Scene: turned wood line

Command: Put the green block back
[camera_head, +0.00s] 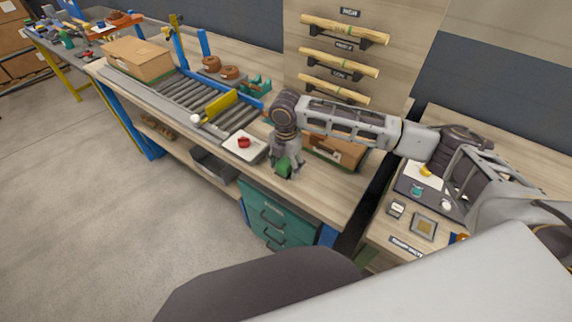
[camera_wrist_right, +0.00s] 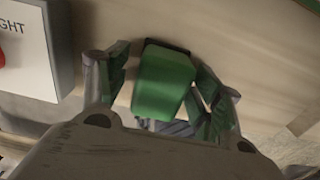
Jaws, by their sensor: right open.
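The green block (camera_head: 282,168) is at the front part of the wooden bench, beside the drawer unit's top edge. In the right wrist view the green block (camera_wrist_right: 163,85) lies between the two fingers of my right gripper (camera_wrist_right: 163,76), which have green pads. The fingers stand open on either side of it, with a gap to the left finger; contact on the right is hard to tell. In the head view my right gripper (camera_head: 286,170) points down over the bench and partly hides the block. My left gripper is not in view.
A white box with a red button (camera_head: 244,142) sits just left of my right gripper. A cardboard box (camera_head: 334,150) stands behind it. A roller conveyor (camera_head: 205,100) runs to the left. A dark mat (camera_head: 405,187) with small objects lies on the right bench.

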